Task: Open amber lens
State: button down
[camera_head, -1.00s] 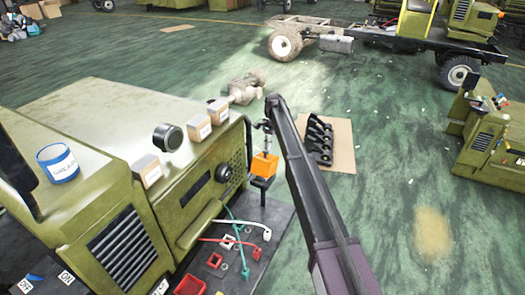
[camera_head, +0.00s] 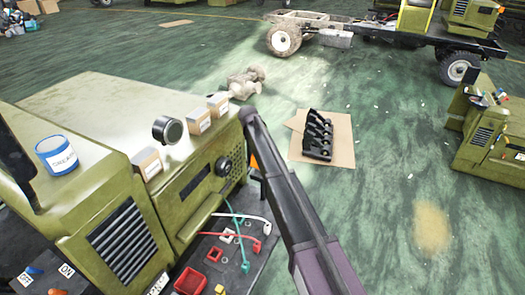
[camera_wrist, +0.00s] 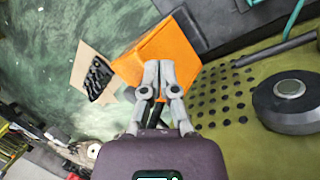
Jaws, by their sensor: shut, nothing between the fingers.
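The amber lens (camera_wrist: 158,48) is an orange box-like piece at the corner of the olive machine. It fills the upper middle of the wrist view. In the head view only a thin orange sliver (camera_head: 253,160) shows beside my arm; the rest is hidden. My gripper (camera_wrist: 158,65) is shut and empty, its grey fingertips together in front of the orange face. I cannot tell whether they touch it. My arm hides the gripper in the head view.
The olive machine panel has a perforated grille and a black knob (camera_wrist: 292,100) to the right. Small boxes and a blue-banded tub (camera_head: 57,157) sit on the machine. Black parts (camera_head: 318,136) lie on cardboard on the floor.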

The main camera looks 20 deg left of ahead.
jog(key=s+a+r+n+t+b, duration=0.1)
jog(key=s+a+n+t+b, duration=0.1)
jog(key=n, duration=1)
jog(key=s+a+r+n+t+b, duration=0.1)
jog(key=s+a+n+t+b, duration=0.1)
jog(key=s+n+t+b, duration=0.3)
jog(key=s+n+t, duration=0.1)
jog(key=n+t, duration=0.2)
jog(key=n, duration=0.4)
jog(key=shift+s+t+y, duration=0.25)
jog(key=shift+t+y, duration=0.05)
jog(key=shift+t, duration=0.1)
jog(key=shift+w+f, duration=0.1)
jog(key=shift+w, duration=0.05)
